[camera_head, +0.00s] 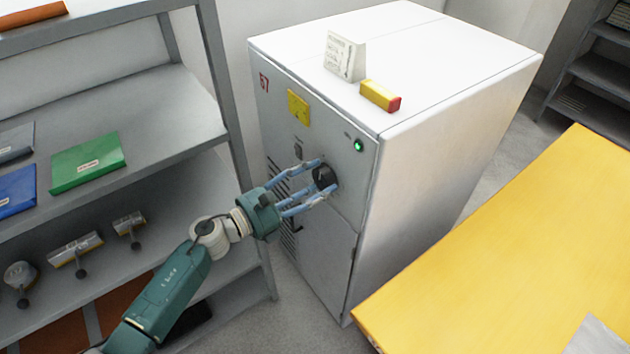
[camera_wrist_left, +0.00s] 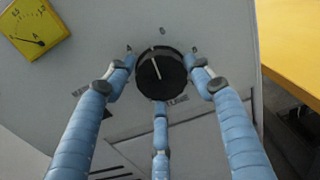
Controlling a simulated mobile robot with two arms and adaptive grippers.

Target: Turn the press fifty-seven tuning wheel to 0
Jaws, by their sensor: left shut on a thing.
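The press cabinet (camera_head: 410,190) is a grey-white box marked 57 on its front. Its tuning wheel (camera_head: 324,177) is a round black knob on that front. In the left wrist view the wheel (camera_wrist_left: 161,74) bears a white pointer line, slanting up and slightly left, with a small 0-like mark (camera_wrist_left: 163,30) above the wheel. My left gripper (camera_head: 318,180) has its blue fingers around the wheel and is shut on it; the fingers also show in the left wrist view (camera_wrist_left: 162,82). My right gripper is in neither view.
A yellow gauge (camera_head: 298,108) and a lit green lamp (camera_head: 358,145) are on the cabinet front. A white sign (camera_head: 345,56) and a yellow-red block (camera_head: 380,95) are on top. A grey shelf (camera_head: 150,95) stands left; a yellow table (camera_head: 520,250) stands right.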

